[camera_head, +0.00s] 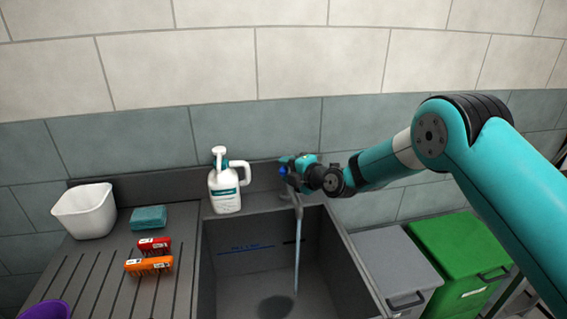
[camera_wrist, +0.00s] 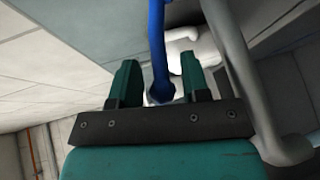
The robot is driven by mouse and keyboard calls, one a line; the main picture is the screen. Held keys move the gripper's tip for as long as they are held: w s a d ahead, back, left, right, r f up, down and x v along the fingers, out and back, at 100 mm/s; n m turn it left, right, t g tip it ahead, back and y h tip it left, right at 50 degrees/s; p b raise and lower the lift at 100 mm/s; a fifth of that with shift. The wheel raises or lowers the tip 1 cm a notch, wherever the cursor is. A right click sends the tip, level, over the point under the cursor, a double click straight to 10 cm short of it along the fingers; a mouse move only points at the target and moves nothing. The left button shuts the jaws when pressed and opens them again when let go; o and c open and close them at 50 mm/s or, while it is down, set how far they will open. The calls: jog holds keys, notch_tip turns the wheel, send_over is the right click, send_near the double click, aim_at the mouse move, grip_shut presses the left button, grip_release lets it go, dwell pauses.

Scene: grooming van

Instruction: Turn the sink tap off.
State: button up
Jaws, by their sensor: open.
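The sink tap (camera_head: 290,188) stands at the back edge of the sink, and a stream of water (camera_head: 297,245) runs from it into the basin. Its grey pipe shows at the right of the wrist view (camera_wrist: 240,75). The tap's blue lever (camera_wrist: 157,45) appears between my fingers in the wrist view, nearer neither finger clearly. My gripper (camera_head: 293,165) is at the tap, coming from the right. In the wrist view my gripper (camera_wrist: 160,72) is open, with a gap on both sides of the lever. I cannot tell how deep the lever sits between the fingers.
A white pump bottle (camera_head: 225,190) stands left of the tap. Grey (camera_head: 393,260) and green (camera_head: 458,250) bins stand right of the sink.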

jog(key=shift+x, duration=0.95)
grip_shut()
jog(key=shift+f, duration=0.1)
jog(key=shift+d+f, duration=0.1)
